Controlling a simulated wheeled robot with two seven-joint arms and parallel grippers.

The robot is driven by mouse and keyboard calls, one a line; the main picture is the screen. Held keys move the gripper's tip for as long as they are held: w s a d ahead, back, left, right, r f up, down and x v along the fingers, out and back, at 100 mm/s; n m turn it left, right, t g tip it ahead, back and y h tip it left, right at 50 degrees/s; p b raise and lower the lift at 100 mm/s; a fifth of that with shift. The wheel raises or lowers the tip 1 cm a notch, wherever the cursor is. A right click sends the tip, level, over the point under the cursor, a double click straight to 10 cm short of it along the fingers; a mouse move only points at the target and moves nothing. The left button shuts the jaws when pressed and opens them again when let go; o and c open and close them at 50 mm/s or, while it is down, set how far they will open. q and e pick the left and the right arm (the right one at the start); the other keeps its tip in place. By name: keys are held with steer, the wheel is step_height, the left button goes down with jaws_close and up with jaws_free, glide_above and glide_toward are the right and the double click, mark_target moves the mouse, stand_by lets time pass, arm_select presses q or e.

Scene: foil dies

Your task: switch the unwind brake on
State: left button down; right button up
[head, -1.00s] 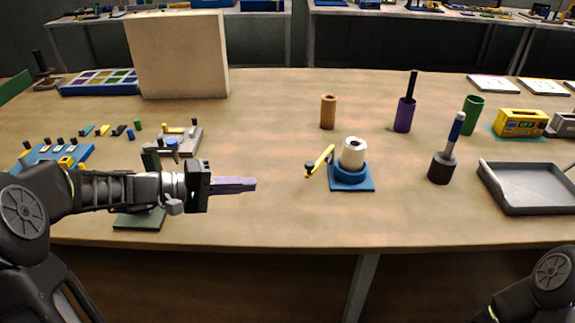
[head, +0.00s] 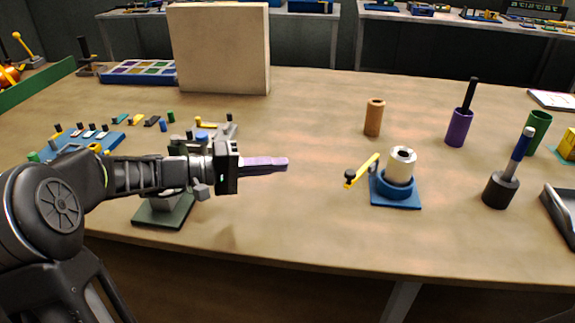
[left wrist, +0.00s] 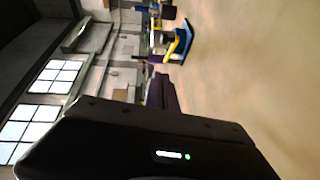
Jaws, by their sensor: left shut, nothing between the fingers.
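A blue stand (head: 408,202) with a blue ring holds an upright white roll (head: 400,165) right of centre in the head view. A yellow lever (head: 362,170) with a black knob at its near end slants along the stand's left side; I take it for the unwind brake. The lever also shows near the top of the left wrist view (left wrist: 180,46). My left gripper (head: 284,163) is shut and empty, pointing right, with a clear gap between its fingertips and the lever. Its fingers show in the left wrist view (left wrist: 160,93). My right gripper is out of view.
A brown cylinder (head: 374,118) stands behind the stand. A purple holder (head: 459,127) and a dark cup with a blue-handled tool (head: 501,190) stand to its right. A large beige block (head: 220,48) is at the back left.

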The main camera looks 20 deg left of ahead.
arm_select(q)
steer(key=w+d+f+p, duration=0.1)
steer(key=w+d, duration=0.4)
steer(key=d, duration=0.5)
steer(key=shift+d+f, duration=0.3)
steer(key=shift+d, duration=0.05)
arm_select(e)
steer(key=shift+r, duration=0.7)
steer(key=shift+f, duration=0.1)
